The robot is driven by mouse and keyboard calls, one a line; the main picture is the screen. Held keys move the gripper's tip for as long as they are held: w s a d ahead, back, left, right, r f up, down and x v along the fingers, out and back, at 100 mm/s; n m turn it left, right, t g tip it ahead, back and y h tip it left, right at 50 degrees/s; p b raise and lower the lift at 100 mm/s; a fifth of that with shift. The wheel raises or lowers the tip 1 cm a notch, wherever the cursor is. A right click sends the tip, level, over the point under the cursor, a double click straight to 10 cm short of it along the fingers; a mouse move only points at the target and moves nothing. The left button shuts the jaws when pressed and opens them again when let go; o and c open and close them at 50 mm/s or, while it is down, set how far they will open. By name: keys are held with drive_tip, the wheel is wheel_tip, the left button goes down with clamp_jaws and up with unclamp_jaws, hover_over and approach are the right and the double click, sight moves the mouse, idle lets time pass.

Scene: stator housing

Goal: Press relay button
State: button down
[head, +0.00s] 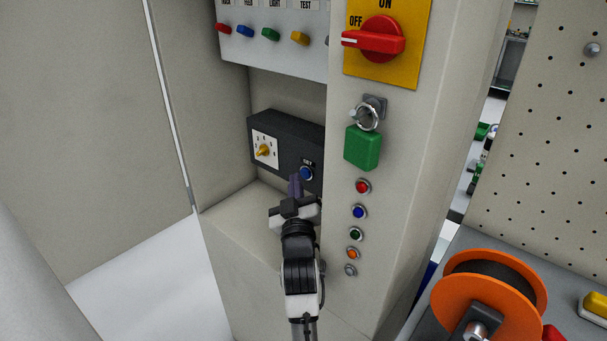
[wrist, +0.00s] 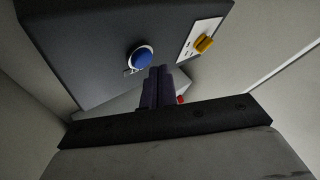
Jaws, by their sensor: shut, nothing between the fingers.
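The relay box (head: 284,133) is a black box set in a recess of the cabinet. Its round blue button (head: 306,173) is at the right of its front face, with a small label above it. A yellow knob (head: 264,151) on a white dial plate is at the left. My gripper (head: 295,182) is shut and empty, its dark fingers just below and left of the button in the head view. In the wrist view the fingertips (wrist: 159,72) are close below and right of the blue button (wrist: 142,57); I cannot tell whether they touch the box.
The cabinet's right panel carries a red rotary switch (head: 374,39), a green padlock (head: 362,147) and a column of small buttons (head: 358,212). Coloured levers (head: 270,34) are above the recess. An orange spool (head: 483,296) is on a bench at right.

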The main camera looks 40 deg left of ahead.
drive_tip(key=shift+w+d, duration=0.25)
drive_tip(key=shift+w, duration=0.6)
idle(1.0)
drive_tip(key=shift+s+d+f, duration=0.4)
drive_tip(key=s+b, duration=0.1)
drive_tip(key=s, duration=0.5)
drive_tip(key=shift+a+r+b, duration=0.2)
drive_tip(key=shift+b, duration=0.15)
drive_tip(key=shift+s, duration=0.1)
idle(0.4)
